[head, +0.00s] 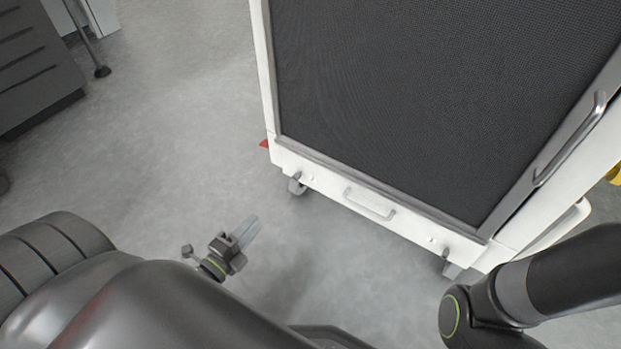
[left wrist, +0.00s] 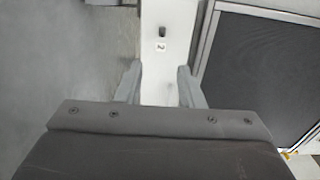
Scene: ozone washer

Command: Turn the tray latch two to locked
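In the left wrist view, a small dark latch (left wrist: 162,31) sits on a white panel (left wrist: 175,60), beside a label (left wrist: 160,47) that reads 2. My left gripper (left wrist: 158,84) is open, its two fingers apart on either side of the white panel, with nothing between them. The latch lies beyond the fingertips, not touched. In the head view the left gripper (head: 244,230) hangs over the floor, left of the white washer's lower front (head: 330,187). Two small fittings show on that front; I cannot tell which is latch two. My right gripper is not in view.
The washer's dark mesh door (head: 430,90) has a long bar handle (head: 570,138) on its right. A small handle (head: 370,203) is on the lower panel. Casters (head: 297,184) stand below. A grey cabinet (head: 35,65) is at the upper left. Floor between is clear.

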